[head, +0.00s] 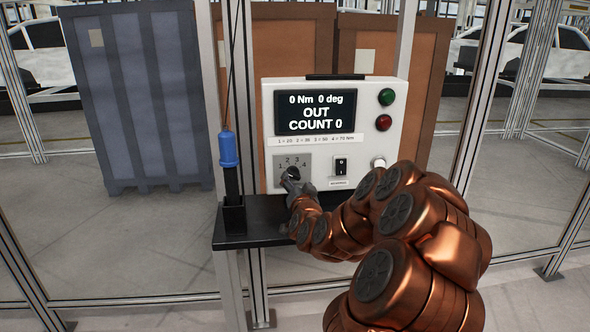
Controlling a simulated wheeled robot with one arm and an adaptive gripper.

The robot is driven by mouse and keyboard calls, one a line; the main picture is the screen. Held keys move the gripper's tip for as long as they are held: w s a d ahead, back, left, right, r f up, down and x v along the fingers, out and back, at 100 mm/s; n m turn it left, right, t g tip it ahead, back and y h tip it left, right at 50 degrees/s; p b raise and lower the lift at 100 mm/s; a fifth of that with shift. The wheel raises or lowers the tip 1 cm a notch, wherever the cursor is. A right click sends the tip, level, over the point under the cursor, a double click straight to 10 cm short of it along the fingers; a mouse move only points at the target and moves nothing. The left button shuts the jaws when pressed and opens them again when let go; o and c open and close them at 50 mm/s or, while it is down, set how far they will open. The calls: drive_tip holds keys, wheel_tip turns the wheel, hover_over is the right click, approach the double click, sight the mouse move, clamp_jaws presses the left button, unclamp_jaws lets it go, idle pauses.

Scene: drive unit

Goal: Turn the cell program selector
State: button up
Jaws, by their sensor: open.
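The cell program selector (281,164) is a grey plate with positions marked 1 to 4 on the lower left of a white control box. Its knob is largely hidden behind my gripper (291,178). My gripper is open and right at the knob's place, in front of the plate; I cannot tell whether the fingers touch the knob. The box's screen (308,112) reads "0 Nm 0 deg OUT COUNT 0". A printed line under it lists values for positions 1 to 4.
The box stands on a black shelf (240,238). A blue-handled tool (229,150) hangs in a holder at its left. Metal posts stand around.

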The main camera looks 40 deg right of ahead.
sight(295, 176)
drive_tip(key=shift+p+x, duration=0.35)
drive_tip(key=shift+x, duration=2.15)
drive_tip(key=c, duration=1.2)
